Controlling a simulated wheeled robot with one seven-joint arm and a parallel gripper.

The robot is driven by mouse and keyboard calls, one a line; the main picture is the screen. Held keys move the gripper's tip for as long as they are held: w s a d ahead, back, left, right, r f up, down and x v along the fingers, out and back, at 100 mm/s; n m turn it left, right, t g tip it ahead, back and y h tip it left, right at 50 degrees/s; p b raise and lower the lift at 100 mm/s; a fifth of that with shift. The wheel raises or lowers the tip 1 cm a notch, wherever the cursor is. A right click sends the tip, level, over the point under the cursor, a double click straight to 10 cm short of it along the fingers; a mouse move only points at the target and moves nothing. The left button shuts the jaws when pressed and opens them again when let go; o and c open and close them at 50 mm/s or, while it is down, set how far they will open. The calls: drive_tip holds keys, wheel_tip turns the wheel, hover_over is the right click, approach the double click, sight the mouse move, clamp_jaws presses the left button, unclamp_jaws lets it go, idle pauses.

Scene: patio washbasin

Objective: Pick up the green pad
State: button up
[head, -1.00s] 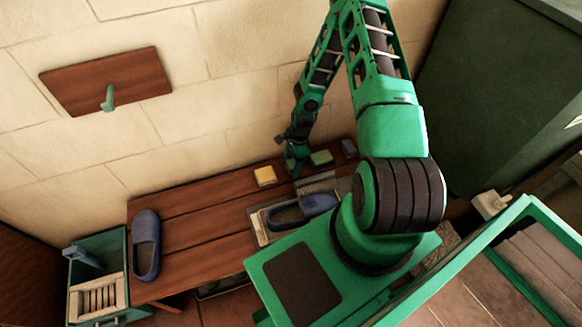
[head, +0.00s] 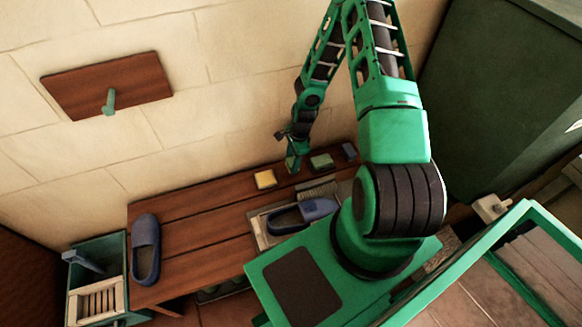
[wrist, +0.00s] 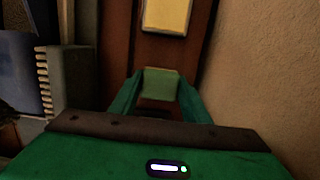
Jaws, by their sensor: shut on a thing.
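My gripper (head: 293,166) is over the back of the wooden bench, near the wall. In the wrist view its two fingers (wrist: 160,95) are shut on a pale green pad (wrist: 161,84), one finger at each side of it. In the head view the held pad is mostly hidden by the gripper. A dark patch lies beneath the pad in the wrist view; the exact gap to the bench is hard to tell.
A yellow pad (head: 265,179) lies left of my gripper; another greenish pad (head: 321,161) and a blue one (head: 349,151) lie right. A blue slipper (head: 302,213) is at the basin, another (head: 146,250) at the bench's left end. The wall (head: 225,120) is close behind.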

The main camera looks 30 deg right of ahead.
drive_tip(key=s+a+r, duration=0.4)
drive_tip(key=a+r, duration=0.3)
drive_tip(key=a, duration=0.3)
drive_tip(key=shift+s+a, duration=0.35)
drive_tip(key=shift+s, duration=0.05)
drive_tip(key=shift+r, duration=0.1)
drive_tip(key=o, duration=0.4)
drive_tip(key=shift+c, duration=1)
